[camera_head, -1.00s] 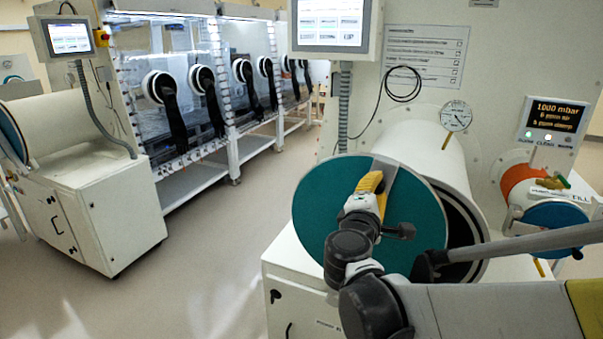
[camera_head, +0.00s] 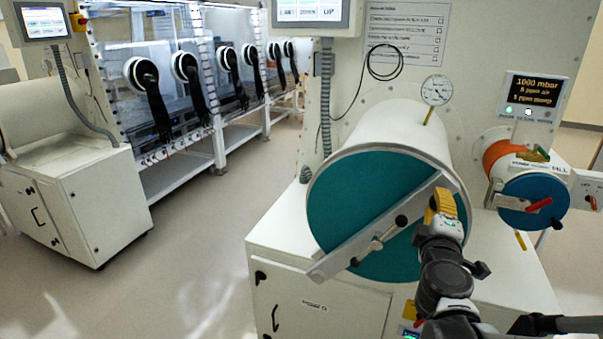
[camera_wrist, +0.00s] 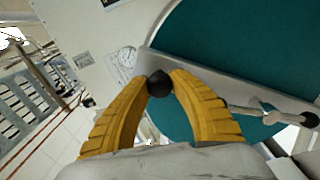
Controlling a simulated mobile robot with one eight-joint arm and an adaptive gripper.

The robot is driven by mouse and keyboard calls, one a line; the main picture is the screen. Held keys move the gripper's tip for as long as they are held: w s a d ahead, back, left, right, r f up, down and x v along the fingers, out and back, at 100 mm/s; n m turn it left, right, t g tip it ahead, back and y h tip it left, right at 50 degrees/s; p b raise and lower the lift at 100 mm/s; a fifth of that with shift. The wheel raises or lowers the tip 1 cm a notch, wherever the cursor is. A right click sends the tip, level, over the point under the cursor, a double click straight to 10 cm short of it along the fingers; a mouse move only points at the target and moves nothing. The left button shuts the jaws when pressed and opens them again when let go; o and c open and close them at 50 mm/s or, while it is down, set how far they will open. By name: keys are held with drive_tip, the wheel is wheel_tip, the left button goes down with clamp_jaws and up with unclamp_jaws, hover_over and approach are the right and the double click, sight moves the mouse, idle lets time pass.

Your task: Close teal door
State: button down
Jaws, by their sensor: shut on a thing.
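The teal door (camera_head: 350,193) is a round disc that lies across the front end of the white cylindrical chamber (camera_head: 402,127). A grey bar (camera_head: 335,262) crosses its face diagonally, with a handle lever (camera_head: 380,237) at the middle. In the wrist view the teal door (camera_wrist: 235,45) fills the upper right. My gripper (camera_head: 440,203) is at the upper right end of the bar. In the wrist view its yellow fingers (camera_wrist: 159,78) are shut on a black knob (camera_wrist: 159,86) on the bar. Whether the door's rim is fully seated cannot be told.
A smaller chamber with a blue door (camera_head: 535,195) and red handle stands at the right. A white cabinet (camera_head: 310,305) carries the large chamber. A pressure gauge (camera_head: 437,90) sits above it. Open floor (camera_head: 185,270) lies to the left, before the row of gloveboxes.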

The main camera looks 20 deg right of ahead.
drive_tip(key=shift+s+f, duration=0.2)
drive_tip(key=c, duration=1.2)
unclamp_jaws()
drive_tip(key=shift+d, duration=0.15)
drive_tip(key=shift+o, duration=0.6)
drive_tip(key=shift+w+d+f, duration=0.1)
drive_tip(key=shift+d, duration=0.1)
drive_tip(key=shift+a, duration=0.15)
drive_tip(key=v, duration=0.7)
drive_tip(key=shift+s+a, duration=0.15)
drive_tip(key=shift+s, duration=0.1)
